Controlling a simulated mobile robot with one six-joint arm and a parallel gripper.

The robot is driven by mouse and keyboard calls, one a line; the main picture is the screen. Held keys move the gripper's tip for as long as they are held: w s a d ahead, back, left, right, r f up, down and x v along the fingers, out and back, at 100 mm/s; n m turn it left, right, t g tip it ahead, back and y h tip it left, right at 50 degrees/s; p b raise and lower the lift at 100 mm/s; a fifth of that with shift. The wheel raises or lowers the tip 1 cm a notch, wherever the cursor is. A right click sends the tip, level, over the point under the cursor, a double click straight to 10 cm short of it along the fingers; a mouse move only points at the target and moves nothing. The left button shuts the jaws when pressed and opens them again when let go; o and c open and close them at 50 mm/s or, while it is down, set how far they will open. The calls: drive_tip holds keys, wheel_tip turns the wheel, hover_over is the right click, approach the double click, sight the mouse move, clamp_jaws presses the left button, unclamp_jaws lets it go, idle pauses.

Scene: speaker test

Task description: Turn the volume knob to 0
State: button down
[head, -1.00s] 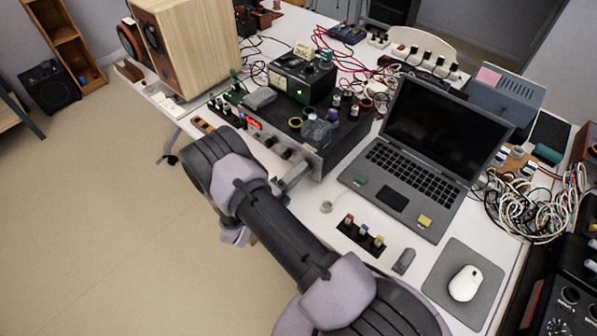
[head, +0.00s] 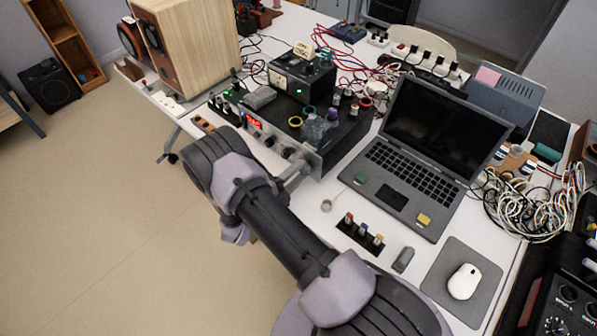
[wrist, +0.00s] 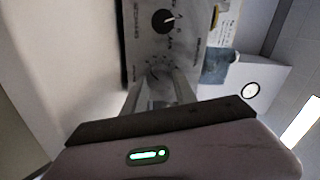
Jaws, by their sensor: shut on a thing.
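The amplifier is a black box with a silver front panel (head: 305,153) and a red display (head: 254,122), on the white table. Its knobs show as dark discs along the front, one of them a dark knob (head: 288,153). In the wrist view a black knob (wrist: 163,21) with a pale pointer is clear of my gripper. A greyer knob (wrist: 158,70) with scale marks around it sits between the fingertips of my gripper (wrist: 159,82). My gripper is shut on this knob. The labels are too blurred to read, and the fingers partly hide it.
Small bottles and tape rolls stand on the amplifier, with a meter box (head: 303,78) behind. An open laptop (head: 432,143) is to the right, and a wooden speaker (head: 190,45) to the left. A small switch strip (head: 361,234) lies near the table's front edge. Floor is clear at left.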

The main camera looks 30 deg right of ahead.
drive_tip(key=c, duration=1)
unclamp_jaws()
drive_tip(key=p+v, duration=0.3)
drive_tip(key=v, duration=1.4)
drive_tip(key=shift+a, duration=0.2)
drive_tip(key=shift+s+r, duration=0.1)
